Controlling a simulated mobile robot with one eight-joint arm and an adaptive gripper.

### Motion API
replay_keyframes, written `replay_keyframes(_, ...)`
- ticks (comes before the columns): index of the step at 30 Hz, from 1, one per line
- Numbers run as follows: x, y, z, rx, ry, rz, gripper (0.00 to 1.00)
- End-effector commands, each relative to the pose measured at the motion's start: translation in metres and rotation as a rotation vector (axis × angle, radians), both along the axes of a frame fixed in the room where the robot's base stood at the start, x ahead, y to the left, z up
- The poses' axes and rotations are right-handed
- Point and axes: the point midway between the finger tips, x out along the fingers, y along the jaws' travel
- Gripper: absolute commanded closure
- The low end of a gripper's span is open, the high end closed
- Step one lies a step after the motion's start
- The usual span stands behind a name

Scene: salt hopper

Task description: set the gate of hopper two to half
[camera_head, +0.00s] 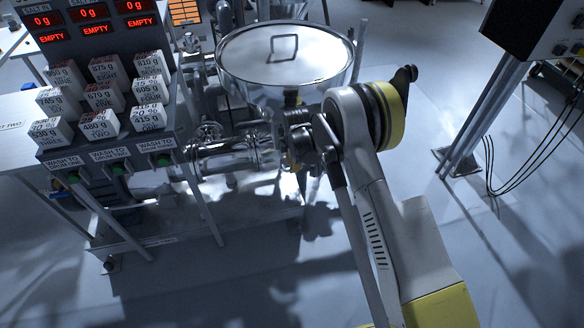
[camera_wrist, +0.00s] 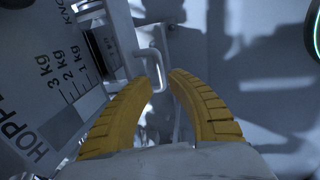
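A pale hopper panel (camera_wrist: 35,75) fills the left of the wrist view, tilted, with "HOPP" lettering and a scale marked 3 kg, 2 kg and 1 kg. The hopper's number is not readable. A light grey bent bar handle (camera_wrist: 155,62) sticks out to the right of the panel, beside a dark slot (camera_wrist: 103,48). My gripper (camera_wrist: 158,77) has its two yellow fingers apart, with the handle's lower end in line with the gap between the tips. I cannot tell whether they touch it. In the head view my arm mostly hides the gripper and handle.
A steel vessel with a round lid (camera_head: 285,55) stands behind my arm. At left is a rack of labelled white boxes (camera_head: 104,95) under red displays reading 0 g and EMPTY (camera_head: 95,28). A post-mounted control box (camera_head: 540,28) stands at right. Floor between is clear.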

Motion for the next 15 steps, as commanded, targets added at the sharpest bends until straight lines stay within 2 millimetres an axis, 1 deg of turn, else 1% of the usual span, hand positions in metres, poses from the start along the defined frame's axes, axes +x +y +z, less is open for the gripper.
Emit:
replay_keyframes(1, -0.002, -0.001, 0.012, 0.0, 0.0, 0.0, 0.8)
replay_keyframes(3, -0.006, -0.002, 0.029, 0.0, 0.0, 0.0, 0.8)
replay_keyframes(9, -0.013, -0.004, 0.068, 0.0, 0.0, 0.0, 0.8)
replay_keyframes(12, -0.016, -0.004, 0.08, 0.0, 0.0, 0.0, 0.8)
replay_keyframes(15, -0.017, -0.005, 0.087, 0.0, 0.0, 0.0, 0.8)
